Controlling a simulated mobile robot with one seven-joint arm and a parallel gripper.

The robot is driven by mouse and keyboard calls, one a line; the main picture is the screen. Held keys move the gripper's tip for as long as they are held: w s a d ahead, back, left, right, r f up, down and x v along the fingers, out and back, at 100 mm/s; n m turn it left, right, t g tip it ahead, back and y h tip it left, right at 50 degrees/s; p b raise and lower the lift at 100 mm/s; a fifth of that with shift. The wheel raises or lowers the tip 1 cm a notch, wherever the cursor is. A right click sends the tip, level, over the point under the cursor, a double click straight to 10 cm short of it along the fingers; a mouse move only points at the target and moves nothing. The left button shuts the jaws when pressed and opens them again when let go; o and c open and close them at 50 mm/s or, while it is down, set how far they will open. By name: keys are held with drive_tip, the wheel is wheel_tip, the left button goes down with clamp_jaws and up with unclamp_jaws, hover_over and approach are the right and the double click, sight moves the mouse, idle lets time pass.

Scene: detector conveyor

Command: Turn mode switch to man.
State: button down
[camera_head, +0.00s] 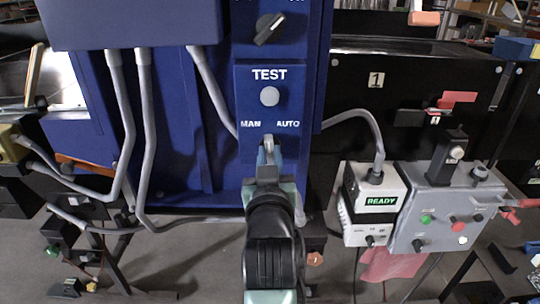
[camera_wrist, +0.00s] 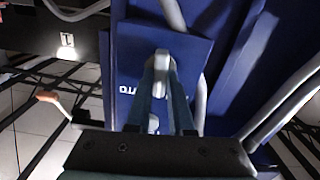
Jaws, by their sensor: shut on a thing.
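The mode switch (camera_head: 268,146) sits on the blue panel under the labels MAN (camera_head: 251,124) and AUTO (camera_head: 288,124). Its grey lever stands roughly upright in the head view. My gripper (camera_head: 268,158) reaches up to it from below, with its fingers around the lever. In the wrist view the switch's light grey knob (camera_wrist: 162,62) is between the two fingertips of my gripper (camera_wrist: 163,80), which are shut on it. The lower part of the switch is hidden by my fingers, so its exact setting is hard to tell.
A white TEST button (camera_head: 269,96) is above the switch, and a black rotary switch (camera_head: 269,28) is higher up. Grey conduits (camera_head: 146,120) run at the left. A READY box (camera_head: 375,203) and a grey control box (camera_head: 450,205) stand at the right.

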drive_tip(key=n, duration=0.3)
drive_tip(key=shift+n, duration=2.3)
drive_tip(key=c, duration=0.8)
unclamp_jaws()
drive_tip(key=s+b, duration=0.2)
drive_tip(key=s, duration=1.1)
